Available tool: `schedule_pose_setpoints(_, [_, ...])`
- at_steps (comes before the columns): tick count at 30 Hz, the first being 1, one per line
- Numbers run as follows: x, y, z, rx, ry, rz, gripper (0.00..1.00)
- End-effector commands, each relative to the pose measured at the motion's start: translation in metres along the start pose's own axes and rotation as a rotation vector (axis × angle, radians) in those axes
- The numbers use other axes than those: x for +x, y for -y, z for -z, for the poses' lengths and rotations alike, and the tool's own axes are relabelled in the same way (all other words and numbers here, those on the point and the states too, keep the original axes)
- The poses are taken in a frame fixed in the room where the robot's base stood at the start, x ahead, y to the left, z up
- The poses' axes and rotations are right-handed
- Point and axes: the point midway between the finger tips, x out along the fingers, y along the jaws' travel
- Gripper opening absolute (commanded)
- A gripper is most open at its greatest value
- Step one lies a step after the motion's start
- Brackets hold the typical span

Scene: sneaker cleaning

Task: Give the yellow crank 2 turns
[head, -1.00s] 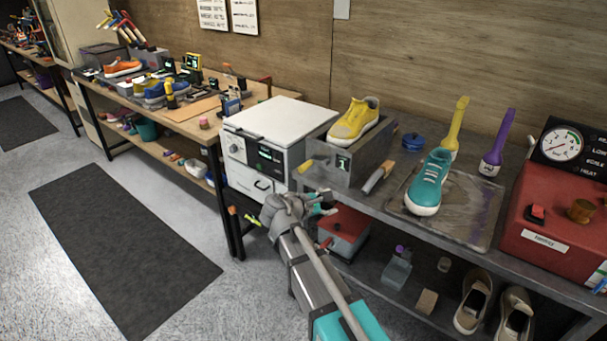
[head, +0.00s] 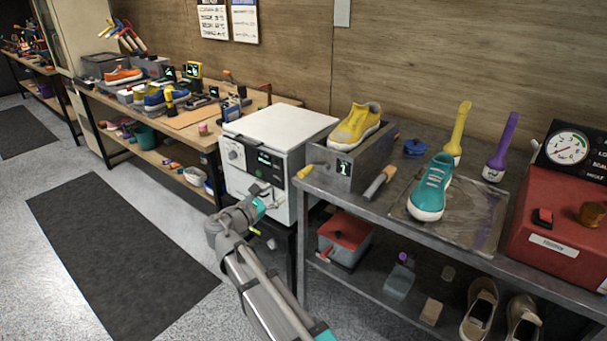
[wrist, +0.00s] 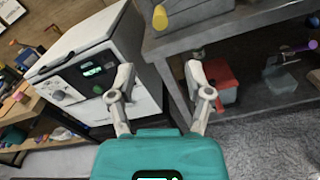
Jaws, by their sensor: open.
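The yellow crank (head: 305,171) sticks out from the left end of a grey box (head: 352,171) at the front left corner of the metal bench. The box has a small display reading 1, and a yellow sneaker (head: 359,124) sits on top. In the wrist view, the crank's yellow knob (wrist: 160,17) shows at the top, beyond the fingertips. My gripper (head: 262,197) is open and empty, below and left of the crank, in front of the white cabinet. Its two spread fingers (wrist: 160,75) show in the wrist view, apart from the crank.
The white cabinet (head: 258,165) stands close left of the bench (head: 455,232). A scraper-like tool (head: 379,183) lies by the grey box at the bench edge. A teal sneaker (head: 431,187) is to the right. A red-lidded box (head: 345,232) sits on the shelf below.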

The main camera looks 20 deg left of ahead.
Motion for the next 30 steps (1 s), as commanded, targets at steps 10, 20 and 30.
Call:
schedule_pose_setpoints(10, [0.023,0.0,0.0,0.001,0.0,0.002,0.65])
schedule_pose_setpoints(20, [0.071,-0.001,0.001,0.001,0.0,0.003,0.65])
schedule_pose_setpoints(30, [0.119,-0.001,0.001,0.001,0.0,0.002,0.65])
